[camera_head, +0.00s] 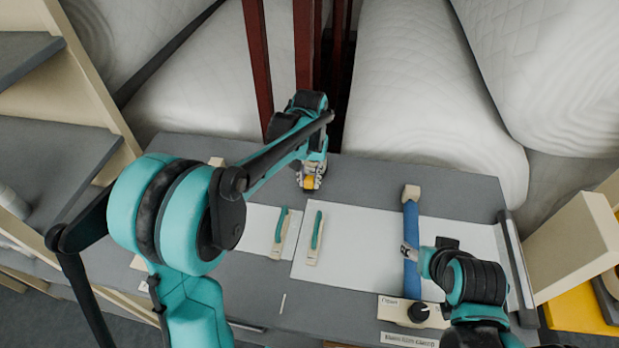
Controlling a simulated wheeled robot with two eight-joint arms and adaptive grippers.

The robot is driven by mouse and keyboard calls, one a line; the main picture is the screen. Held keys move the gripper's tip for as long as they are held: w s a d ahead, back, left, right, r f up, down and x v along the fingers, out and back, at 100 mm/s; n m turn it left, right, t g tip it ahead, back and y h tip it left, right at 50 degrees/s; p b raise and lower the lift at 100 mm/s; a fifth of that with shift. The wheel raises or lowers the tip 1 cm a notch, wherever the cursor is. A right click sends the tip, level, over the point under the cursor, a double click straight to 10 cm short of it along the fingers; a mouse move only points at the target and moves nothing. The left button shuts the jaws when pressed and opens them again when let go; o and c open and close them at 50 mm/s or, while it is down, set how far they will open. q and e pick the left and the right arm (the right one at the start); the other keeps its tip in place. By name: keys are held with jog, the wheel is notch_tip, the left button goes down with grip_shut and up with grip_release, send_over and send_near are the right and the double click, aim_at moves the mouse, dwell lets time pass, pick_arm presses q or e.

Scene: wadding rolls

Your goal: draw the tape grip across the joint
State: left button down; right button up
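Two white sheets, a narrow one (257,219) on the left and a wider one (360,247) on the right, lie on the grey table; their edges meet in a joint. A pale piece with a green handle (281,232) lies on the left sheet, and a similar one (315,238) lies on the right sheet, beside the joint. My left gripper (310,180) points down at the joint's far end, with a small yellow thing, possibly the tape grip (309,183), at its fingertips. Whether it is clasped is too small to tell. My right gripper (411,254) is at the blue bar; its fingers are unclear.
The blue bar (411,225) crosses the right sheet. A panel with a black knob (418,312) sits at the table's (455,188) near edge. Large white wadding rolls (420,100) and dark red posts (304,45) stand behind. A yellow-and-cream box (575,250) is at the right.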

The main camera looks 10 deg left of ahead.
pick_arm(q)
jog(key=p, duration=0.6)
send_over(288, 281)
jog(key=w, duration=0.1)
jog(key=shift+w, duration=0.1)
jog(key=shift+s, duration=0.6)
jog(key=shift+s+f, duration=0.1)
jog(key=c, duration=1.3)
grip_release()
